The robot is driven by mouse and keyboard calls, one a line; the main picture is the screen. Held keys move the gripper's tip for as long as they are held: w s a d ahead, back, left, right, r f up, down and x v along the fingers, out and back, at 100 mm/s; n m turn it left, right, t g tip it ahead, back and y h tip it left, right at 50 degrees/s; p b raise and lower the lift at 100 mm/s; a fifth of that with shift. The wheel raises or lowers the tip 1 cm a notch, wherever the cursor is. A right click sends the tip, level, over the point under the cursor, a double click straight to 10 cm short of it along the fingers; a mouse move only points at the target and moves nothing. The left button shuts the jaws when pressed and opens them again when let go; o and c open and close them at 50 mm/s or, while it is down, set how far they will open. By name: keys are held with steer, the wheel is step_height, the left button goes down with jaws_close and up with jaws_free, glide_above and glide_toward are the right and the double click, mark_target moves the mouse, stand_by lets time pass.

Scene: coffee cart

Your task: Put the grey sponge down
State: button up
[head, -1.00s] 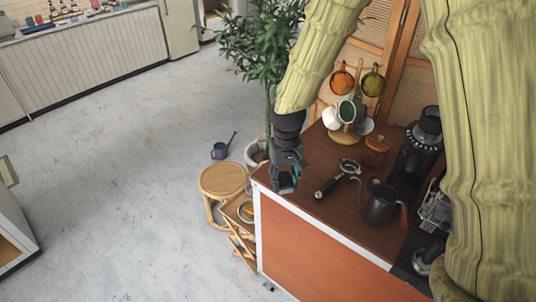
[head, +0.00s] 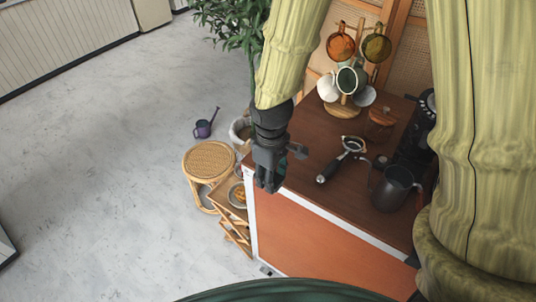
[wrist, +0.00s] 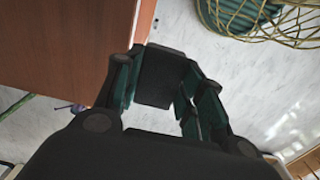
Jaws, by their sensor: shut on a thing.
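The grey sponge (wrist: 166,78) shows in the wrist view as a dark grey block between the fingertips. My gripper (wrist: 162,84) is shut on it. In the head view my gripper (head: 270,183) points down at the left front corner of the brown counter (head: 300,196). The sponge cannot be made out clearly there. In the wrist view the counter edge (wrist: 137,22) lies left of the sponge, with pale floor below and to the right. I cannot tell how high the sponge is held.
A portafilter (head: 338,163), a dark pitcher (head: 392,190) and a mug tree (head: 343,108) stand on the counter. A rattan stool (head: 208,160) and a wooden shelf stand (head: 232,212) are left of it. The counter's front middle is clear.

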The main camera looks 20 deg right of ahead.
steer(key=w+d+p, duration=0.1)
steer(key=w, duration=0.4)
steer(key=w+d+f+p, duration=0.1)
steer(key=w+p, duration=0.1)
steer(key=w, duration=0.3)
steer(key=w+d+p, duration=0.2)
steer(key=w, duration=0.3)
steer(key=shift+w+f, duration=0.3)
steer(key=shift+f, duration=0.1)
steer(key=shift+w+f, duration=0.15)
steer(key=shift+f, duration=0.1)
steer(key=shift+f+p, duration=1)
steer(key=shift+f, duration=0.6)
steer(key=shift+f, duration=0.1)
steer(key=o, duration=0.9)
step_height(320, 180, up, 12)
steer(key=b, duration=0.4)
